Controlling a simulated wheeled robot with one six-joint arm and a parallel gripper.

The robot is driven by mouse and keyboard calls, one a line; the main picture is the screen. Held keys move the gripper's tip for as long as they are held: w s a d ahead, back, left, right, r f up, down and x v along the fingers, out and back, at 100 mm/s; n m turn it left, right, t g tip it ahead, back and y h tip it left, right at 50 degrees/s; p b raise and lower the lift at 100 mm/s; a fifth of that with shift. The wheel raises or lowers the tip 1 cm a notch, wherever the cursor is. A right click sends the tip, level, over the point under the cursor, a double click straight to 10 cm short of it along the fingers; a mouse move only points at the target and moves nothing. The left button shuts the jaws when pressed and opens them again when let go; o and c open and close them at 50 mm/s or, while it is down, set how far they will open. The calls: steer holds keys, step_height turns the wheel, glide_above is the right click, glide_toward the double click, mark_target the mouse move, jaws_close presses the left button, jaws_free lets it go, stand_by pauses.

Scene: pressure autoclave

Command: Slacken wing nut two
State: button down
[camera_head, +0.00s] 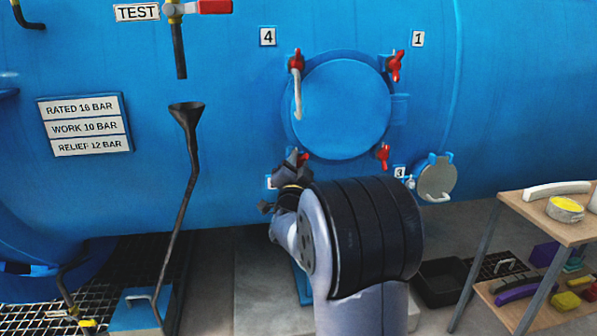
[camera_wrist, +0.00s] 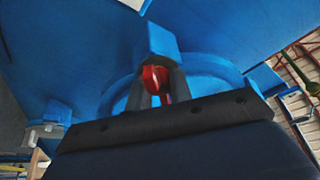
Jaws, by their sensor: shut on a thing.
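A round blue hatch cover (camera_head: 340,108) on the blue vessel has red wing nuts around its rim. My gripper (camera_head: 294,168) is at the lower left nut, whose number plate (camera_head: 270,183) is mostly hidden by my arm. A little of this red wing nut (camera_head: 304,155) shows past my gripper. In the wrist view, my gripper (camera_wrist: 160,88) has its two dark fingers on either side of the red wing nut (camera_wrist: 154,76), shut on it, just below a blue lug (camera_wrist: 157,42).
The other red wing nuts sit at plate 4 (camera_head: 297,60), plate 1 (camera_head: 396,66) and plate 3 (camera_head: 383,156). A curved pale handle (camera_head: 298,97) hangs at the cover's left edge. A small grey round fitting (camera_head: 437,178) and a wooden table (camera_head: 553,226) stand right; a funnel pipe (camera_head: 186,120) stands left.

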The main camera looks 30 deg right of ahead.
steer(key=shift+f+n+t+b, duration=0.2)
steer(key=shift+n+t+b, duration=0.1)
steer(key=shift+n+b, duration=0.5)
steer(key=shift+r+n+y, duration=0.15)
steer(key=shift+n+y, duration=0.25)
steer(key=shift+n, duration=0.2)
steer(key=c, duration=1.3)
jaws_free()
steer(key=v, duration=1.1)
steer(key=shift+w+d, duration=0.1)
steer(key=x, duration=1)
steer(key=shift+w+d+r, duration=0.1)
steer(key=shift+w+r, duration=0.15)
steer(key=shift+w, duration=0.05)
